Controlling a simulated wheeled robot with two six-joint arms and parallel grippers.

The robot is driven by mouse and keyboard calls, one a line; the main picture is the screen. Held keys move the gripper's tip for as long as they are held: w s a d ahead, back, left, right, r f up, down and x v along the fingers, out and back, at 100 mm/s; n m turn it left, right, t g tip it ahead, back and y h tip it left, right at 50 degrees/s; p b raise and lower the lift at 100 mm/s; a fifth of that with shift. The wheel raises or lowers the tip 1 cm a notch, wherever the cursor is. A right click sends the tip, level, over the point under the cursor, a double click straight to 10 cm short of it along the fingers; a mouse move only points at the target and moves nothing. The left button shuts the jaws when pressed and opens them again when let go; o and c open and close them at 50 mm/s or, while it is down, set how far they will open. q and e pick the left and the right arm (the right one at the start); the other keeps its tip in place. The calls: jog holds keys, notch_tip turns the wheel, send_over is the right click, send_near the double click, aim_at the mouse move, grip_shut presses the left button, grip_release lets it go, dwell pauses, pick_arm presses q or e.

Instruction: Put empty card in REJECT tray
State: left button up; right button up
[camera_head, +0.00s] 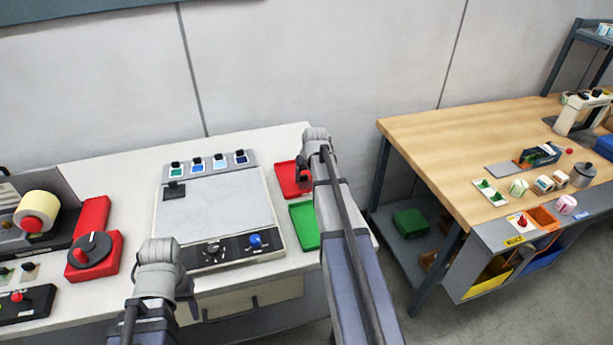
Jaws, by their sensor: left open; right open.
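The red tray (285,176), which may be the REJECT tray, lies at the right end of the white bench; no label on it is readable. My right gripper (305,176) is open over its right side, and my arm hides part of it. Several small dark-topped cards stand in a grey rack (209,166) behind the light panel. A separate dark piece (174,192) lies at the panel's left back corner. I cannot tell which card is empty. My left gripper (163,252) is open at the panel's front left; its fingers are mostly hidden.
A green tray (304,225) lies in front of the red tray. The light panel (215,213) has knobs along its front edge. A red dial unit (92,250) and a label roll (36,212) stand at left. A wooden table (450,140) stands at right across a gap.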

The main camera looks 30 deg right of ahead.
jog(key=p+v, duration=1.1)
jog(key=v, duration=0.1)
jog(key=shift+r, duration=0.15)
jog(key=s+a+n, duration=0.1)
jog(key=s+a, duration=0.1)
jog(key=a, duration=0.4)
jog(key=s+a+f+n+g, duration=0.1)
jog(key=s+a, duration=0.1)
jog(key=a, duration=0.5)
jog(key=s+a+n+g+y, duration=0.1)
jog(key=s+a, duration=0.1)
jog(key=a, duration=0.5)
jog(key=shift+s+a+f, duration=0.15)
jog(key=shift+s+f, duration=0.05)
jog(key=shift+s, duration=0.15)
jog(key=shift+n+g, duration=0.7)
jog(key=shift+n, duration=0.1)
jog(key=s+a, duration=0.4)
jog(key=a, duration=0.1)
jog(key=s+a, duration=0.2)
jog(key=a, duration=0.1)
jog(key=shift+s+a+f, duration=0.1)
jog(key=s+a+n+g+h, duration=0.1)
jog(key=s+a, duration=0.5)
jog(key=s, duration=0.2)
jog(key=shift+s+a+n, duration=0.15)
jog(key=shift+a+n, duration=0.2)
jog(key=shift+n, duration=0.05)
